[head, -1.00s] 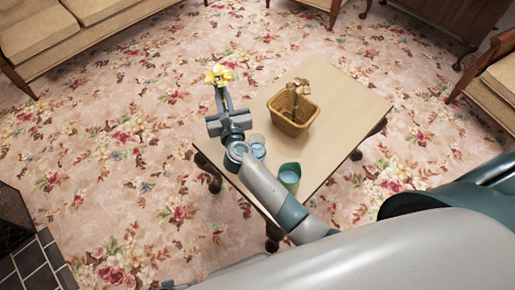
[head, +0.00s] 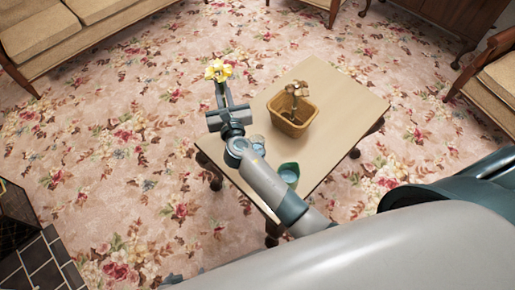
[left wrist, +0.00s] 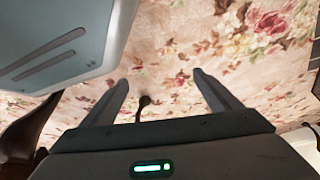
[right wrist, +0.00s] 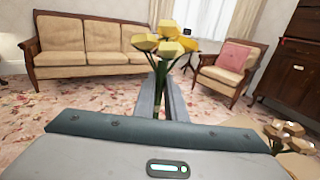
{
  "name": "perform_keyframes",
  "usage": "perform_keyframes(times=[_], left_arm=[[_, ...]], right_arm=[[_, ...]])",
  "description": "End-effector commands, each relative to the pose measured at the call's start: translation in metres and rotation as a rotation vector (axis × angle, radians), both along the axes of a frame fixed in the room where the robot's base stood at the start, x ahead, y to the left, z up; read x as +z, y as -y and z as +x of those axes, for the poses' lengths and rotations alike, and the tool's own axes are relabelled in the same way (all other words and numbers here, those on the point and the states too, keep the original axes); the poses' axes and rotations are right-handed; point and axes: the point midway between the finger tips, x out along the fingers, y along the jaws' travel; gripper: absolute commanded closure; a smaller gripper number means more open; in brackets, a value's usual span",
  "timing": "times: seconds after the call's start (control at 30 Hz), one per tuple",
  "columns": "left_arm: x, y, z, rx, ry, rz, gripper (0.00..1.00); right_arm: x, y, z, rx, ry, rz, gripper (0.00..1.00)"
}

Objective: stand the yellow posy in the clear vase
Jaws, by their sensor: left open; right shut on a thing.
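The yellow posy (head: 218,70) is upright in my right gripper (head: 221,92), out past the left edge of the table. The right wrist view shows the gripper (right wrist: 161,98) shut on its green stems, with yellow heads (right wrist: 165,45) above the fingers. The clear vase (head: 258,139) stands on the table just right of my right wrist, which hides much of it. The posy is apart from the vase, to its upper left in the head view. My left gripper (left wrist: 161,82) is open and empty in the left wrist view, with carpet beyond its fingers.
A wicker basket (head: 291,118) holding a brownish posy (head: 296,90) stands on the table (head: 345,105). A green vase (head: 289,174) stands nearer me, beside my right forearm. The table's right part is bare. A sofa (head: 75,30) and chairs stand around on the floral carpet.

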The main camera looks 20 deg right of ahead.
Motion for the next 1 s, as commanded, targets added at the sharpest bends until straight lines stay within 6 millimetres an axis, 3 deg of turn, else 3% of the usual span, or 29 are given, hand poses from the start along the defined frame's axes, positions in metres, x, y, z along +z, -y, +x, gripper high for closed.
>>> perform_keyframes(times=[1.0], left_arm=[[0.027, 0.029, 0.021, -0.024, 0.193, -0.059, 0.17]], right_arm=[[0.029, 0.000, 0.000, 0.000, 0.000, -0.001, 1.00]])
